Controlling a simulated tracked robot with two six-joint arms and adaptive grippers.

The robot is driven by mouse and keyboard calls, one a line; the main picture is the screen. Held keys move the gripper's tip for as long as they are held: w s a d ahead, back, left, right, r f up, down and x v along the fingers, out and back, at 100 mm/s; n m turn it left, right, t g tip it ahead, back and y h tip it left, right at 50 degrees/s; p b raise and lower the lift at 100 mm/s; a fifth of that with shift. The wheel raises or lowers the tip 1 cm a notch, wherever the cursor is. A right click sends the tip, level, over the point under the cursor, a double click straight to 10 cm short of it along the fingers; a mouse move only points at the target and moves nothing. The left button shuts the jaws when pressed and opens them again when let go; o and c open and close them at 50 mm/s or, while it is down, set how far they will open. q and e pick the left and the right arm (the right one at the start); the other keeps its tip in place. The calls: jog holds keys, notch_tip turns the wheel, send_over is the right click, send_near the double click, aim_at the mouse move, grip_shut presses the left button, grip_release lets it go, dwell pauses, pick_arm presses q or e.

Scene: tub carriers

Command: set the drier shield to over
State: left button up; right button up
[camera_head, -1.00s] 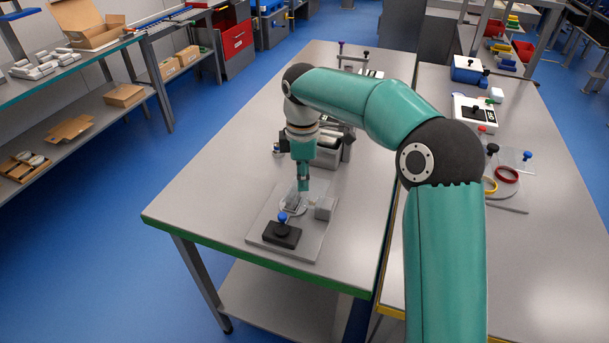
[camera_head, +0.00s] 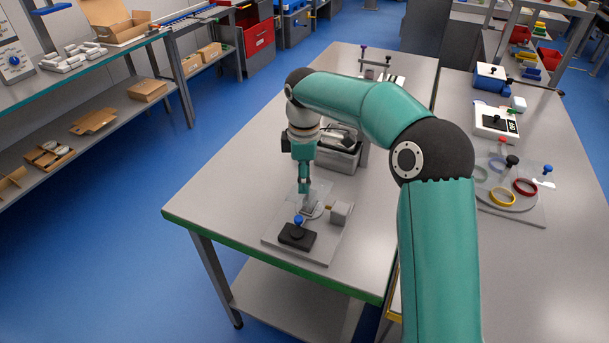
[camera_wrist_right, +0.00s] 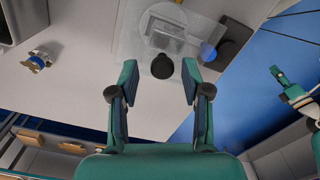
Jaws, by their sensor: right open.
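The drier fixture is a pale plate (camera_head: 275,235) near the front of the left table. It bears a round disc, a black block with a blue knob (camera_head: 298,220) and a grey block (camera_head: 341,212). What I take for the shield is a clear panel (camera_head: 320,190), hard to make out; it also shows in the wrist view (camera_wrist_right: 128,40). My right gripper (camera_head: 304,188) points down over the panel. In the wrist view it (camera_wrist_right: 150,84) is open and empty, a black knob (camera_wrist_right: 162,66) just beyond its fingertips. My left gripper (camera_wrist_right: 277,73) appears small at that view's right, its jaws unclear.
A grey bin (camera_head: 338,158) stands behind the fixture. The right table holds a clear plate with red and yellow rings (camera_head: 525,187), a white box with a black knob (camera_head: 496,122) and a blue box (camera_head: 491,77). The left table's front left is bare.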

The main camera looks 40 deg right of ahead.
notch_tip(320, 180, up, 12)
dwell(0.6)
jog(key=shift+f, duration=0.1)
dwell(0.4)
